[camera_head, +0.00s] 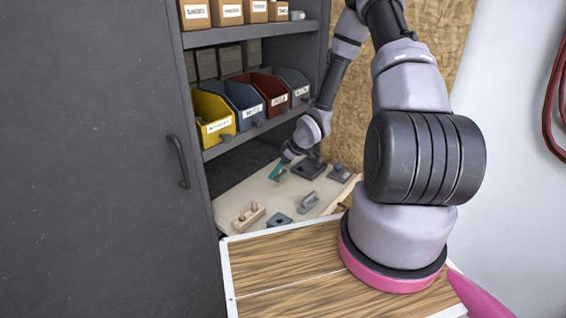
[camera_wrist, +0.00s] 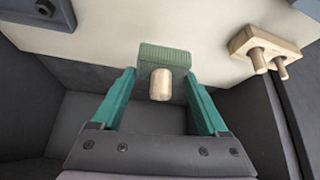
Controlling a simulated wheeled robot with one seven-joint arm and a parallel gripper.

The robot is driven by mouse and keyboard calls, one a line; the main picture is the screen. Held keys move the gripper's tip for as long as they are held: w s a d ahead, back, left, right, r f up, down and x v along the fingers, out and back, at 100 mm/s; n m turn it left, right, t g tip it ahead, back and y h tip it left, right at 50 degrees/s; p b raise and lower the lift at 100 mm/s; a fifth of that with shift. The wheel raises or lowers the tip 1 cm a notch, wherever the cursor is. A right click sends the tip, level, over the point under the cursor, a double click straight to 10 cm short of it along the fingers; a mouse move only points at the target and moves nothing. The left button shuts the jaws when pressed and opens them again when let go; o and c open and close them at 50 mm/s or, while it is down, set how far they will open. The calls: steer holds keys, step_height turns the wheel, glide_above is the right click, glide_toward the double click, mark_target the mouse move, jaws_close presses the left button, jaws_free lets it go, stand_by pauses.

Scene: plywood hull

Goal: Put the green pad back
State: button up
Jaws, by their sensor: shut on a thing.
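The green pad (camera_wrist: 165,54) is a ribbed green block with a pale wooden knob (camera_wrist: 160,85) that points toward the wrist camera. My gripper (camera_wrist: 160,76) has two teal fingers, one on each side of the pad, and is shut on it. The pad lies over the front edge of a cream board (camera_wrist: 215,30) in the wrist view. Whether it touches the board cannot be told. In the head view my gripper (camera_head: 278,172) is low over the board (camera_head: 240,195) inside the cabinet, and the pad is too small to make out there.
A wooden block with two pegs (camera_head: 248,216), a blue-grey block (camera_head: 279,220), a grey handled piece (camera_head: 308,202) and a dark piece (camera_head: 339,174) stand on the board. A shelf with labelled bins (camera_head: 245,106) hangs above. The grey cabinet door (camera_head: 95,160) is at the left.

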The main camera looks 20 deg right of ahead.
steer(key=shift+a+f, duration=0.1)
steer(key=shift+w+a+f, duration=0.65)
steer(key=shift+w, duration=0.3)
steer(key=shift+w+a+f, duration=0.7)
steer(key=shift+w, duration=0.3)
steer(key=shift+w+a+f, duration=0.65)
steer(key=shift+w, duration=0.3)
steer(key=shift+x, duration=1.45)
steer(key=shift+w, duration=0.2)
steer(key=o, duration=1.2)
